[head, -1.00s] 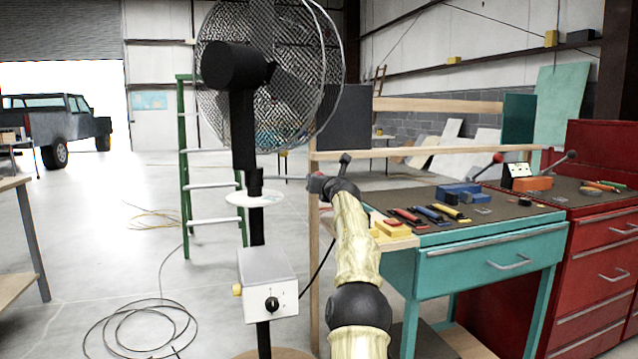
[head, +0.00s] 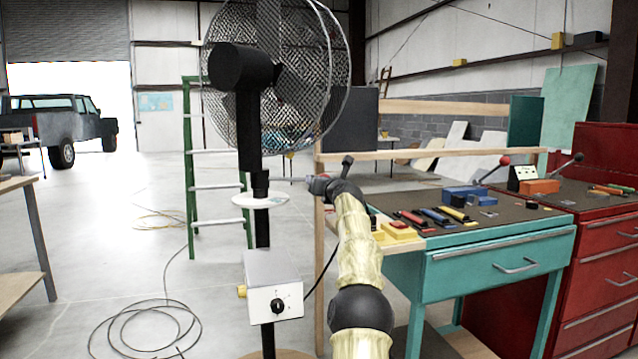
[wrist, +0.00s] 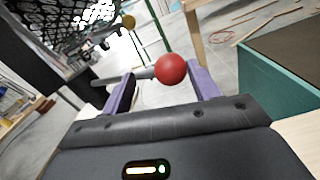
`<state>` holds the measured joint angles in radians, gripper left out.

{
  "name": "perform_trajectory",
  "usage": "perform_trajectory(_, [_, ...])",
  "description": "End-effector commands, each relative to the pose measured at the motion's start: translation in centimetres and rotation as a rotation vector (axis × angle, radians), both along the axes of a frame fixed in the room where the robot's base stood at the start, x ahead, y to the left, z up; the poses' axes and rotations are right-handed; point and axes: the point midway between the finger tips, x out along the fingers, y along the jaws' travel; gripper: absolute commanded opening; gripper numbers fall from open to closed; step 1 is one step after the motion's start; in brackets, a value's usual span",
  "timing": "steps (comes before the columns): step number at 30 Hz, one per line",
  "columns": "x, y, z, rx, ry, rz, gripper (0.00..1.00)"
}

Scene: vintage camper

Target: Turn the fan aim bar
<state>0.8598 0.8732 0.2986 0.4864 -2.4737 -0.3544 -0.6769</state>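The fan (head: 275,80) stands on a dark pole at centre left, its caged head up high. A white disc (head: 246,200) sits around the pole below the head. In the wrist view, a grey bar (wrist: 140,73) ends in a red ball (wrist: 171,69); it looks like the aim bar. My gripper (wrist: 160,70) is open, with its purple fingers on either side of the ball; I cannot tell if either touches it. In the head view my gripper (head: 318,186) is small, right of the pole at about disc height. The bar is hard to make out there.
A white control box (head: 273,285) with a black dial is lower on the pole. A teal workbench (head: 500,258) with tools stands close on the right, beside a red cabinet. A green ladder (head: 190,160) is behind the fan. Cable lies on the floor at left.

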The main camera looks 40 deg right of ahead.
Motion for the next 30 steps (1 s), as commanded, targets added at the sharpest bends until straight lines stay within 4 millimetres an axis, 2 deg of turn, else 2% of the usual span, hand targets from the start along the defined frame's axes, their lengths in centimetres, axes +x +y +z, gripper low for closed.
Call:
perform_trajectory(17, [-0.1,0.6,-0.2,0.001,0.0,0.007,0.56])
perform_trajectory(30, [-4.6,2.3,-0.4,0.001,-0.001,0.001,0.56])
